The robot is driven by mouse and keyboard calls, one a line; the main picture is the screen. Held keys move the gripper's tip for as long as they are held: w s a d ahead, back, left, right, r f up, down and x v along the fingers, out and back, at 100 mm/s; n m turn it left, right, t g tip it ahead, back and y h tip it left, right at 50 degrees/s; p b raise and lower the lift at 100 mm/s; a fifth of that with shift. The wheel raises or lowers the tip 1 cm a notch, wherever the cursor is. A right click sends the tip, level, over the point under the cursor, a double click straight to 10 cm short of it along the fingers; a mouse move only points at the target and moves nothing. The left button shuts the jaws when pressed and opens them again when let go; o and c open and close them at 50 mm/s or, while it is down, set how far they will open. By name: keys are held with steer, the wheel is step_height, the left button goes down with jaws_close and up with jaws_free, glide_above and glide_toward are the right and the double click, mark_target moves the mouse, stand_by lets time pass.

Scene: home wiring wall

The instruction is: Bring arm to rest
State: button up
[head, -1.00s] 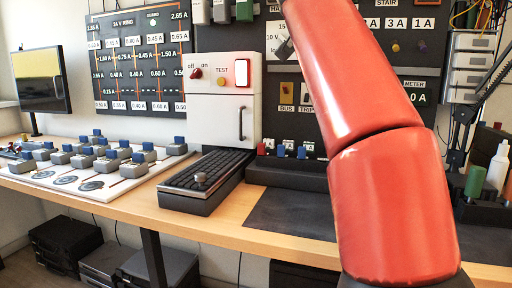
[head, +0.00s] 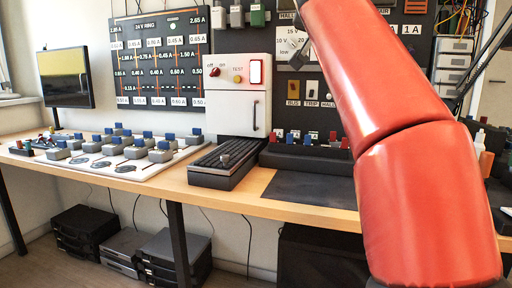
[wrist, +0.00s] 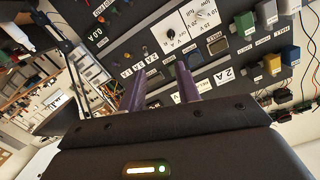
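My arm (head: 400,150) shows as large red links across the right of the head view, bent at a joint and rising up and left out of the top. My gripper is out of the head view. In the wrist view my gripper (wrist: 161,68) shows two purple fingers standing apart, with only the dark wiring board (wrist: 215,70) seen behind the gap. It looks open and empty. The fingers point toward the board, which appears tilted in that view. Whether the tips touch anything is not clear, but no contact shows.
A wooden workbench (head: 240,200) runs across the head view. On it stand a white board with blue-topped blocks (head: 130,150), a black tray (head: 225,165), a white test cabinet (head: 238,100) and a dark mat (head: 310,188). A monitor (head: 65,77) stands left. Black cases (head: 85,230) sit beneath.

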steer(key=s+d+f+n+g+y+p, duration=0.1)
steer(key=s+d+f+g, duration=0.15)
steer(key=f, duration=0.55)
steer(key=s+d+f+n+g+y, duration=0.2)
steer(key=s+d+f, duration=0.15)
steer(key=f, duration=0.35)
steer(key=s+a+f+n+g, duration=0.1)
steer(key=s+f+g, duration=0.1)
steer(key=s+f, duration=0.6)
steer(key=s+a+f+n+g+y+p, duration=0.1)
steer(key=s+a+f+g, duration=0.1)
steer(key=s+f, duration=0.6)
steer(key=s+a+f+n+g+y+p, duration=0.1)
steer(key=s+f, duration=0.7)
steer(key=f, duration=0.8)
steer(key=shift+a+f+n+g, duration=0.3)
steer(key=shift+a+n+g, duration=0.3)
steer(key=shift+a, duration=0.1)
steer(key=shift+w, duration=0.1)
